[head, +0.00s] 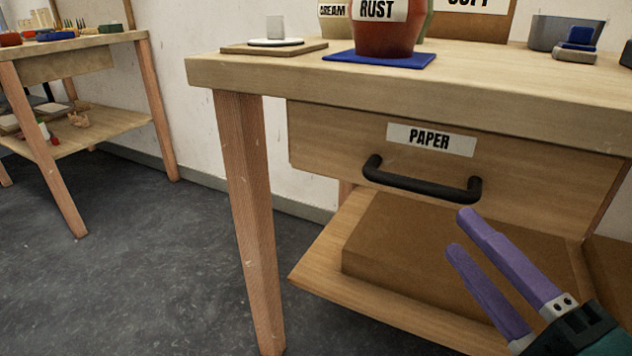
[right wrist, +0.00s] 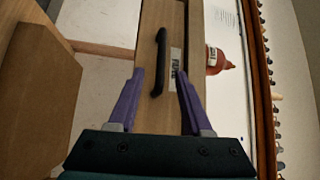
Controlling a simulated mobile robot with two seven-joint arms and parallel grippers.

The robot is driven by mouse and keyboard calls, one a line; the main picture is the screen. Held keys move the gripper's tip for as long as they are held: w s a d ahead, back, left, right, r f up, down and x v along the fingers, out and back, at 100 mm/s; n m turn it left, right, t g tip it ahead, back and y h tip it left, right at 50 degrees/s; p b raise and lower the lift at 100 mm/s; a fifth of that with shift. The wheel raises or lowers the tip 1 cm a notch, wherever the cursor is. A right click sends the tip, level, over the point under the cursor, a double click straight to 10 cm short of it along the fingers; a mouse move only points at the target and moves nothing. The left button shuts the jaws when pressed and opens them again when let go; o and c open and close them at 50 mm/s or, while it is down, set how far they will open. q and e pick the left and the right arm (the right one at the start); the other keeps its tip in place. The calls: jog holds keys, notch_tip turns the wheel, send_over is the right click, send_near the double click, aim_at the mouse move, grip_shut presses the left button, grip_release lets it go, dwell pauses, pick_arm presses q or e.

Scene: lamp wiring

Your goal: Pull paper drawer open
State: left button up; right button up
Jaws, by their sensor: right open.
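The paper drawer (head: 330,151) is a wooden front under the tabletop with a white "PAPER" label (head: 431,139) and a black bar handle (head: 420,184). It looks shut. My right gripper (head: 462,233) has purple fingers, open and empty, a little below and in front of the handle's right end. In the right wrist view the handle (right wrist: 160,62) shows ahead of the open right gripper (right wrist: 158,85), apart from it and between the lines of its two fingers. The left gripper is not in view.
The workbench (head: 450,90) holds a rust-red jar (head: 385,35) on a blue mat (head: 380,58) and a dark grey bin (head: 552,33). A brown box (head: 400,245) lies on the shelf below the drawer. Another bench (head: 90,48) stands at left. The floor between is clear.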

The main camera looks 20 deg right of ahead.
aim_at(424, 192)
jog(key=w, duration=0.3)
jog(key=w+r, duration=0.1)
jog(key=w, duration=0.2)
jog(key=w+b, duration=0.1)
jog(key=w, duration=0.2)
jog(key=shift+w+d+r, duration=0.25)
jog(key=shift+w+d, duration=0.15)
jog(key=shift+c, duration=0.4)
grip_shut()
dwell(0.5)
